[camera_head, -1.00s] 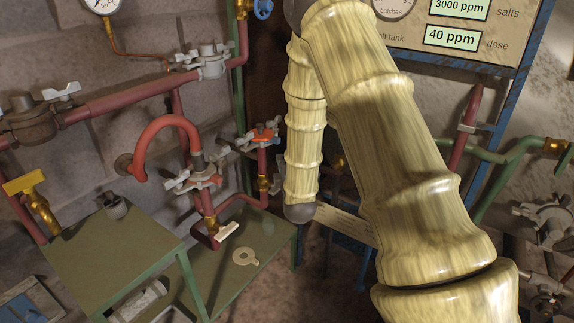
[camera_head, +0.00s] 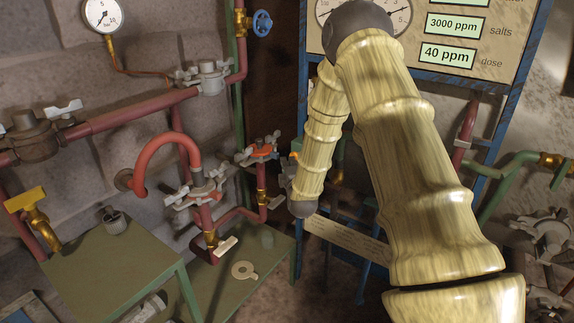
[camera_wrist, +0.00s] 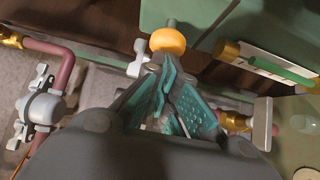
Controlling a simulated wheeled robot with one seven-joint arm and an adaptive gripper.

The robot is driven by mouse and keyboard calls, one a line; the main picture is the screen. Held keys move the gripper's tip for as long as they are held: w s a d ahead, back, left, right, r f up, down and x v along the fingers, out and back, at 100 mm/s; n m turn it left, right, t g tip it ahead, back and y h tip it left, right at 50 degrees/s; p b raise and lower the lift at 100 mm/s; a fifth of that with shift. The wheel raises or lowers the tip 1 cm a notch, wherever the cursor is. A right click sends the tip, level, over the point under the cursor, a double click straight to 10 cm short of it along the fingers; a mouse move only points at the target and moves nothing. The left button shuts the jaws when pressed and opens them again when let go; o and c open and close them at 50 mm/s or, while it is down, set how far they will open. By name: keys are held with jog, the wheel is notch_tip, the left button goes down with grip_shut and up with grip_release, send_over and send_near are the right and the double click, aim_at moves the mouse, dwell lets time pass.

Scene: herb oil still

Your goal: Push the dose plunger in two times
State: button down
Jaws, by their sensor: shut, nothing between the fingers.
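A round orange-yellow knob (camera_wrist: 167,40) on a short grey-green stem shows at the top of the wrist view, against a green panel (camera_wrist: 195,14). It looks like the dose plunger. My gripper (camera_wrist: 160,64) has teal pads, is shut and empty, and its fingertips point at the knob from just below it in the picture. I cannot tell whether they touch it. The dose readout (camera_head: 447,55) on the board shows 40 ppm.
A brass-ended tube with a green middle (camera_wrist: 265,62) lies right of the knob in the wrist view. Grey-handled valves (camera_wrist: 40,108) on red pipes stand to the left. In the head view, green tables (camera_head: 115,255) and red pipes (camera_head: 130,118) fill the left side.

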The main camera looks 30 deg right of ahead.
jog(key=shift+d, duration=0.1)
jog(key=shift+w+d+r, duration=0.1)
jog(key=shift+w+d, duration=0.1)
jog(key=shift+d, duration=0.25)
jog(key=shift+w+d, duration=0.2)
jog(key=shift+d, duration=0.25)
jog(key=w+a+b+v, duration=0.1)
jog(key=a+v, duration=0.1)
jog(key=v, duration=1.1)
jog(key=shift+a+b, duration=0.25)
jog(key=shift+b, duration=0.05)
jog(key=shift+w, duration=0.1)
